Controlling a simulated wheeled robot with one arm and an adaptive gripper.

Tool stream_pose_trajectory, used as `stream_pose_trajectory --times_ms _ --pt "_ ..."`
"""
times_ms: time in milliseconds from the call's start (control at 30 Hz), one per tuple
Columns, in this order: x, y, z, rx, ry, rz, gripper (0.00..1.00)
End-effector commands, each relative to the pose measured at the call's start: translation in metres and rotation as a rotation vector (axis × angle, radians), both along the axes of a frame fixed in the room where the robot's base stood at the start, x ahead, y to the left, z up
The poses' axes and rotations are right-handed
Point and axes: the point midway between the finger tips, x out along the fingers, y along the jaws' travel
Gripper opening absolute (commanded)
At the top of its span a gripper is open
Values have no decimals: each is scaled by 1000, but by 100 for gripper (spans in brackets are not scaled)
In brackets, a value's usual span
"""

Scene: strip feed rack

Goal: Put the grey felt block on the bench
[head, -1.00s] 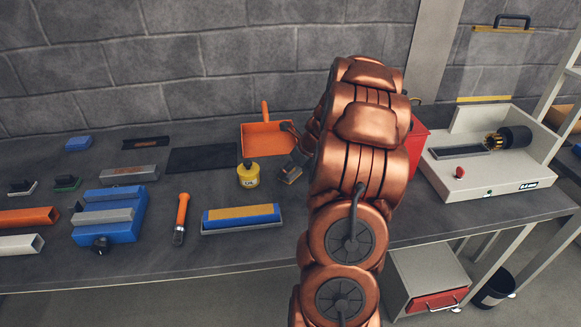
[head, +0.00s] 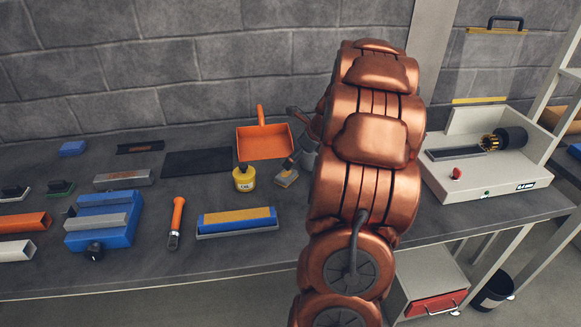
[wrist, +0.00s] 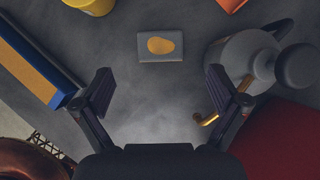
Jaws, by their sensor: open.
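A small grey block (wrist: 146,49) with a yellow oval on its top shows in the upper middle of the wrist view. It looks like the felt block and appears to lie flat on the dark bench top. In the head view the block (head: 285,180) is between the yellow bottle and my arm. My gripper (wrist: 163,90) is open and empty, its two fingers apart on either side of bare bench. The block is beyond the fingertips, clear of both. In the head view my gripper is mostly hidden by my arm.
A yellow bottle (head: 244,180), an orange dustpan (head: 263,143) and a blue-and-yellow stone (head: 237,218) in a tray surround the block. A grey can with a brass spout (wrist: 240,70) is close to the right finger.

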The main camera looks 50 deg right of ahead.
Motion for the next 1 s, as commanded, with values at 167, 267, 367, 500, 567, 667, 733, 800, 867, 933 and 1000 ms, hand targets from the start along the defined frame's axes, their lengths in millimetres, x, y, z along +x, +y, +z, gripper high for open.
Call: stream_pose_trajectory --times_ms 167,267,367,500,567,667,733,800,867,933,1000 --pt "-14 -3 23 -1 -2 -3 97" --pt "-18 -3 31 -1 -1 -3 97" --pt "-21 -3 35 -1 -1 -2 97" --pt "-22 -3 37 0 0 0 97" --pt "-21 1 37 -4 3 14 97" --pt "-16 23 40 -30 13 102 97" --pt "-12 52 41 -62 27 222 97" --pt "-11 89 44 -106 44 384 97" --pt "-12 123 46 -150 56 541 97" --pt "-19 162 47 -198 69 725 97" --pt "-28 197 47 -247 77 910 97"
